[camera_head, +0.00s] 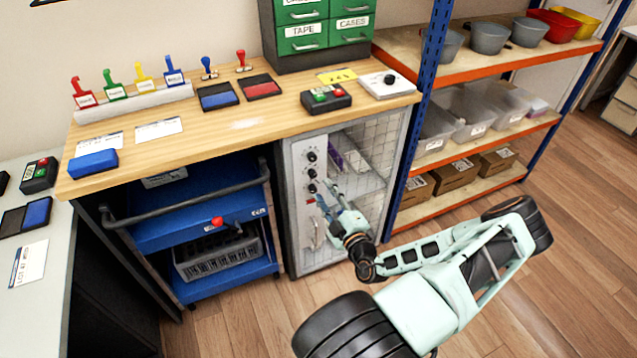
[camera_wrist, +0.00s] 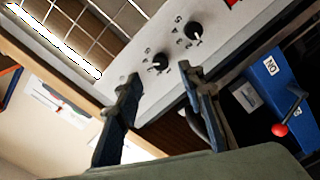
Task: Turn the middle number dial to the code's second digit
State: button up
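The number dials are black knobs on the light panel (camera_head: 299,170) of the cabinet, stacked vertically in the head view. The middle dial (camera_head: 312,172) lies between the upper dial (camera_head: 311,156) and lower dial (camera_head: 312,188). My gripper (camera_head: 324,200) is in front of the panel, near the lower dial in that picture. In the wrist view my gripper (camera_wrist: 157,82) is open and empty, with a finger on each side. Two dials show beyond the fingertips; the nearer appears to be the middle dial (camera_wrist: 160,62). A finger seems to hide the third. A yellow code card (camera_head: 337,76) lies on the bench, its digits too small to read surely.
The cabinet has a mesh door (camera_head: 365,140) and stands under the wooden bench (camera_head: 245,125). A blue cart (camera_head: 200,220) with a red knob stands to its left. A shelf rack (camera_head: 470,70) with bins stands to its right.

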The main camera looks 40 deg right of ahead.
jog(key=v, duration=0.4)
jog(key=shift+s+a, duration=0.15)
jog(key=shift+s, duration=0.25)
